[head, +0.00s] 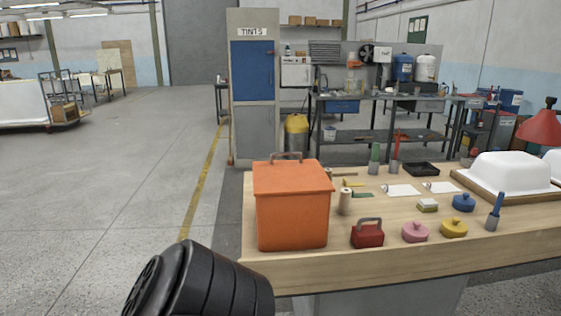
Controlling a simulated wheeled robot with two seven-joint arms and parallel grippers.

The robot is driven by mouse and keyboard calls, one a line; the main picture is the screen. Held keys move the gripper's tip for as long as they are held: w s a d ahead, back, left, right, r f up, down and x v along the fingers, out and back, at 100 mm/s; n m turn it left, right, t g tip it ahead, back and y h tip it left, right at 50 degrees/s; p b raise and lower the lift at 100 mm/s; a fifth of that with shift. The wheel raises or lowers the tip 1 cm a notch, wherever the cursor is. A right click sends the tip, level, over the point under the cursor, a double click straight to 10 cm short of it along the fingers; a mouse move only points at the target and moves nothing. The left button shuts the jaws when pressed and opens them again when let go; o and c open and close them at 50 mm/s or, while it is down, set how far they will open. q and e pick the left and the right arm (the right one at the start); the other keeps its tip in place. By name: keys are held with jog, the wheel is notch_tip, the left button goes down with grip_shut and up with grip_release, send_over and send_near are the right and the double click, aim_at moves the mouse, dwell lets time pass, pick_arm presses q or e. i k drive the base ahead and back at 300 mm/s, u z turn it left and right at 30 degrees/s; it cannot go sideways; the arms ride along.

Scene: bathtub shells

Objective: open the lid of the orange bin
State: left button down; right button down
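The orange bin (292,222) stands upright at the left end of the wooden worktable. Its orange lid (291,179) lies shut on top. A dark grey arched handle (286,156) shows at the back edge of the lid. A black rounded part of my own arm shows at the bottom left, in front of the table corner and apart from the bin. Neither gripper's fingers show in the head view.
On the wooden table (420,262), right of the bin, are a wooden spool (344,202), a red block with a handle (367,234), pink (415,232), yellow (453,228) and blue lidded pots (464,203), and white tub shells (512,173). Floor left of the table is clear.

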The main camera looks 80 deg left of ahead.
aim_at(290, 169)
jog(key=k, duration=0.8)
jog(key=u, duration=2.6)
